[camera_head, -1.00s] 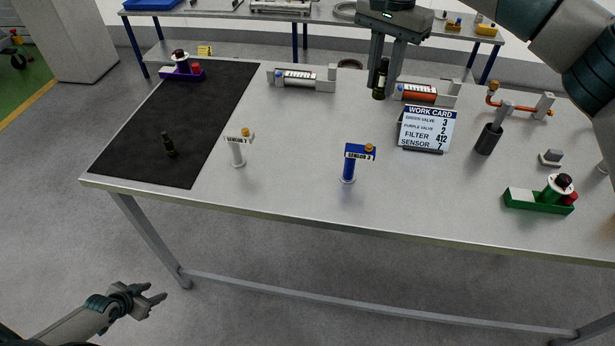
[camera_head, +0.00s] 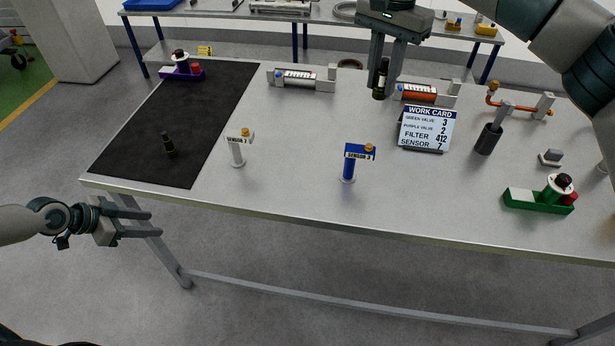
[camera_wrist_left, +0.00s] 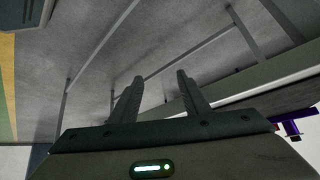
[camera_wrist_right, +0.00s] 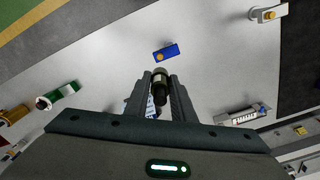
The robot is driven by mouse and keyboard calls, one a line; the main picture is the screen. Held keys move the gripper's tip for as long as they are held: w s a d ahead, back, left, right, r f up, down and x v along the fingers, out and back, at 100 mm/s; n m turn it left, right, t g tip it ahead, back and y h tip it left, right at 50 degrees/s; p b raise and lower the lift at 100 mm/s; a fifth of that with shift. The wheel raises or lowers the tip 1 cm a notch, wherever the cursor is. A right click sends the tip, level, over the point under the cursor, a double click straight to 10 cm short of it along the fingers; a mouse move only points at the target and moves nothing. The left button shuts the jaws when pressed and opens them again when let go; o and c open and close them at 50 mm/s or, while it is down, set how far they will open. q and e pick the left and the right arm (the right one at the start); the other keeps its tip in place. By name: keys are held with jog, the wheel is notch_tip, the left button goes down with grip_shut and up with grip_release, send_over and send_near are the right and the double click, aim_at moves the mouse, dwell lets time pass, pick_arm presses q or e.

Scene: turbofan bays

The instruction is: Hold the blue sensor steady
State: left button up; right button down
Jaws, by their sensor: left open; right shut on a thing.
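The blue sensor (camera_head: 348,168) stands upright on the table, a blue post with a blue label head and an orange-brown knob. From above it shows in the right wrist view (camera_wrist_right: 166,52). Neither gripper touches it. My right gripper (camera_head: 382,84) is shut on a small dark cylinder (camera_wrist_right: 160,84), held above the table behind the blue sensor. My left gripper (camera_head: 150,224) is open and empty, off the table's front left edge; its apart fingers show in the left wrist view (camera_wrist_left: 158,92).
A white sensor (camera_head: 237,152) stands left of the blue one. A work card (camera_head: 426,128) stands to the right. A green base (camera_head: 538,203) sits at the right. The table between the two sensors is clear.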

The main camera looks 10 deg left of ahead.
pick_arm(q)
jog(key=w+d+r+m+t+h, duration=0.2)
jog(key=w+d+r+m, duration=0.3)
jog(key=d, duration=0.3)
jog(key=w+d+r+m+t+h, duration=0.2)
jog(key=w+d+r+m, duration=0.35)
jog(key=d, duration=0.35)
jog(key=w+d+r+m+t+h, duration=0.2)
jog(key=w+d+r+m, duration=0.3)
jog(key=d, duration=0.3)
jog(key=d+f+m+h, duration=0.1)
jog(key=d+f+m, duration=0.1)
jog(key=d+m, duration=0.2)
jog(key=d+f+m+g+h, duration=0.1)
jog(key=d+m, duration=0.4)
jog(key=m, duration=0.6)
jog(key=w+d+f+m+g+h, duration=0.1)
jog(key=d+f+m, duration=0.3)
jog(key=m, duration=0.4)
jog(key=shift+d+m+h, duration=0.25)
jog(key=shift+d+h, duration=0.25)
jog(key=shift+h, duration=0.3)
jog(key=shift+s+d+f+m, duration=0.1)
jog(key=shift+d+f+m, duration=0.2)
jog(key=shift+m, duration=0.2)
